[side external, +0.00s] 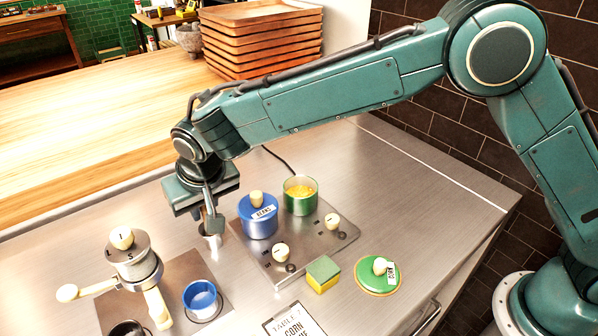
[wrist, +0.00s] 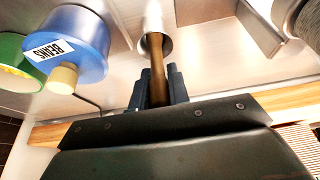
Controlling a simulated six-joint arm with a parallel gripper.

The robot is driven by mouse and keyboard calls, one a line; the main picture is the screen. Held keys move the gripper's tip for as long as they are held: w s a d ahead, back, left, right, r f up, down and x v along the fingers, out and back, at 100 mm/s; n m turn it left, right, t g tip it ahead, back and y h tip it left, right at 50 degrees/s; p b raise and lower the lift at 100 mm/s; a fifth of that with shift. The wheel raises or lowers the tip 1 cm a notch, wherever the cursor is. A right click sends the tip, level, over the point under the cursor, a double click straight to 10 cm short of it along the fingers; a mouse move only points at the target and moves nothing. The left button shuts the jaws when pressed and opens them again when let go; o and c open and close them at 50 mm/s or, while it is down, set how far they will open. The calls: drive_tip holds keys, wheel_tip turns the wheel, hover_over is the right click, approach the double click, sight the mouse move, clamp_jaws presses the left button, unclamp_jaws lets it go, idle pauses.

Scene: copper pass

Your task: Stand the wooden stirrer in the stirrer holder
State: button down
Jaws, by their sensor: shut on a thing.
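My gripper (wrist: 158,88) is shut on the wooden stirrer (wrist: 157,62), a brown stick that shows between the fingers in the wrist view. The stirrer's far end meets the mouth of the pale stirrer holder (wrist: 152,20). It looks to be at or inside the opening; how deep I cannot tell. In the side view my gripper (side external: 210,222) points down just above the small holder (side external: 213,241), left of the blue pot. There the fingers mostly hide the stirrer.
Right of the gripper, a hob plate (side external: 318,240) bears the blue beans pot (side external: 259,222) and a green pot of yellow food (side external: 300,203). A grinder-like device (side external: 133,262) and a blue cup (side external: 201,301) stand front left. A sponge (side external: 323,272) and green lid (side external: 378,278) lie right.

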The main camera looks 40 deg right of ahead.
drive_tip(key=shift+f, duration=0.15)
drive_tip(key=c, duration=1.3)
unclamp_jaws()
drive_tip(key=shift+c, duration=0.2)
drive_tip(key=shift+s+r, duration=0.1)
drive_tip(key=shift+r, duration=0.45)
drive_tip(key=v, duration=1.1)
drive_tip(key=shift+s, duration=0.15)
